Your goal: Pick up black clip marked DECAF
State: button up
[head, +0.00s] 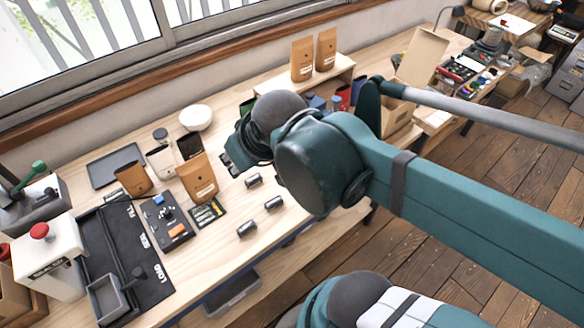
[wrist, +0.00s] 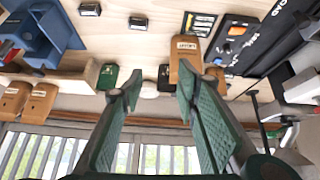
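Black clips with pale labels lie on the wooden bench. In the head view, one clip (head: 253,181) is nearest my gripper, a second clip (head: 273,203) is lower right, and a third clip (head: 246,228) is further forward. Two clips also show at the top of the wrist view, one to the left (wrist: 90,9) and one nearer the middle (wrist: 138,22). Their lettering is too small to read, so I cannot tell which says DECAF. My gripper (wrist: 160,85) is open and empty, its fingers wide apart. In the head view my gripper (head: 234,154) is above the bench behind the clips, partly hidden by my arm.
Brown bags (head: 197,178) and a dark card (head: 207,213) stand or lie left of the clips. A white bowl (head: 195,117) is at the back. A blue holder (wrist: 48,32) is left in the wrist view. Bare bench surrounds the clips.

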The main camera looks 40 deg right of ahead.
jog(key=w+d+f+n+g+h, duration=0.2)
jog(key=w+d+f+n+g, duration=0.1)
jog(key=d+f+n, duration=0.5)
jog(key=w+d+f+n+g+h, duration=0.2)
jog(key=w+d+f+n+g, duration=0.2)
jog(key=d+f+n, duration=0.5)
jog(key=shift+w+d+f+n+p, duration=0.3)
jog(key=shift+w+d+f+p, duration=0.1)
jog(key=shift+w+d+f, duration=0.1)
dwell(0.5)
jog(key=shift+x, duration=1.25)
jog(key=shift+d+f, duration=0.1)
jog(key=shift+b+x, duration=0.7)
jog(key=shift+x, duration=1.75)
jog(key=shift+c, duration=0.4)
